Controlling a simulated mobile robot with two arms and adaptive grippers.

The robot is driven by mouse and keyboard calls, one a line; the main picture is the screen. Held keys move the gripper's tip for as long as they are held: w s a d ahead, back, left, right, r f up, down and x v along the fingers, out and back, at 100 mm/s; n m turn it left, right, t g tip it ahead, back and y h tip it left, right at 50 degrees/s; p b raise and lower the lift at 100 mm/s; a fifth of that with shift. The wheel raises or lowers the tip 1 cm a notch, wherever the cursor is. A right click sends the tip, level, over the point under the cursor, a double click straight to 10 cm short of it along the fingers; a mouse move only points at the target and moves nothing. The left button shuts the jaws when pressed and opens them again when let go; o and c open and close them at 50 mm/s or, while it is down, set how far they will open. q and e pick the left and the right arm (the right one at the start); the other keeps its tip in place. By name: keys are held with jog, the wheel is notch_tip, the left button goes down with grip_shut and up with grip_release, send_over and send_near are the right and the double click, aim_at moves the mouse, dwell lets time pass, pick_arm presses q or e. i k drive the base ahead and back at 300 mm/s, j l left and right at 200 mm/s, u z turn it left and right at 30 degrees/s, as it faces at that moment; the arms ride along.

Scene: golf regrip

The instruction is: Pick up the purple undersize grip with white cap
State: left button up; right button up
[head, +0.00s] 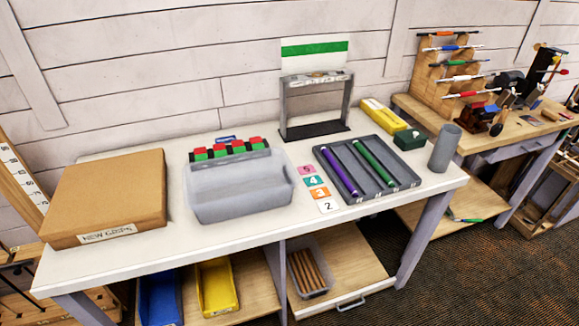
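A purple grip (339,172) lies lengthwise in the left part of a dark grey tray (399,160) on the white table. Its end caps are too small to tell clearly. A green grip (374,163) lies roughly parallel to it, in the part of the tray to its right. The two grips are apart. Neither of my grippers is in view, and nothing touches the purple grip.
On the table (262,234) are a cardboard box (108,195), a grey bin (240,187), numbered cards (314,181), a dark stand (316,105), a dark green box (410,139) and a grey cylinder (445,148). The front strip of the table is clear.

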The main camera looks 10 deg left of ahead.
aim_at(324, 150)
jog(key=i+l+u, duration=0.1)
jog(key=u, duration=0.3)
jog(key=l+u, duration=0.9)
jog(key=u, duration=0.2)
jog(key=i+l, duration=0.05)
